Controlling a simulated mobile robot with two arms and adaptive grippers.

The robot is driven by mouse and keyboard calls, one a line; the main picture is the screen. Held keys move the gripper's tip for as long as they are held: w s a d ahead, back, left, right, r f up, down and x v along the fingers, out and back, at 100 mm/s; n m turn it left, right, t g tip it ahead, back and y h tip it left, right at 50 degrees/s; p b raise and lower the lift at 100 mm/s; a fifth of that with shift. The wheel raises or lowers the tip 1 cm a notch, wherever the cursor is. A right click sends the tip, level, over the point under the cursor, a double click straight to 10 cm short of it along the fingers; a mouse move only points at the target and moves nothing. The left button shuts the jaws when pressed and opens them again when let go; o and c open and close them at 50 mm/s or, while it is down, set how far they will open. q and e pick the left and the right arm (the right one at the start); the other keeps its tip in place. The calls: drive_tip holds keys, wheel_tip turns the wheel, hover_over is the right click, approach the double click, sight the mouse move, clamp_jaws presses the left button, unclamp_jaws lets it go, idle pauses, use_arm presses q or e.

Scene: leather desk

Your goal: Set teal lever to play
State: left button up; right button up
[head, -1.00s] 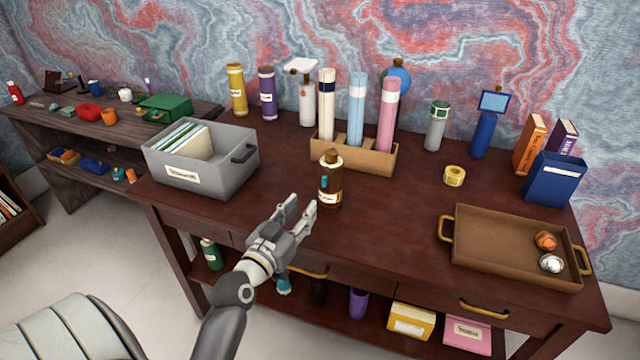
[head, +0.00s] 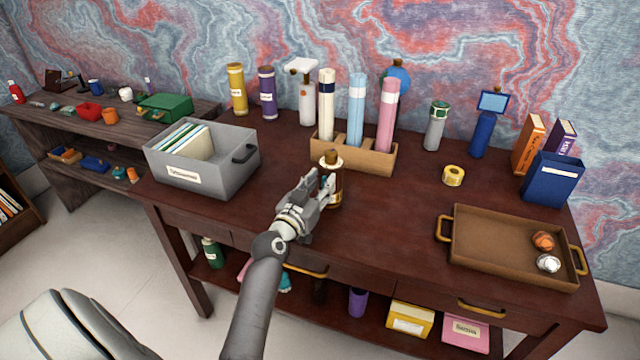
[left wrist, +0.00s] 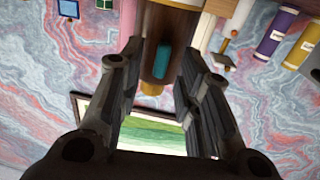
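A brown bottle-like device (head: 331,163) with a tan cap and a pale label stands upright near the front middle of the desk. Its small teal lever (left wrist: 163,60) shows clearly in the left wrist view, upright in that picture on the brown body (left wrist: 150,35). My left gripper (head: 322,187) is at the device's front left and hides part of it in the head view. In the left wrist view the fingers (left wrist: 162,68) are apart, with the lever between them and no visible grip on it. My right gripper is not in view.
A holder (head: 378,158) with several tall tubes stands just behind the device. A grey file box (head: 215,181) is to the left. A brown tray (head: 490,245) with two balls is at the right. Clear desk lies between the device and the tray.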

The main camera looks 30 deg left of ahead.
use_arm(q)
clamp_jaws()
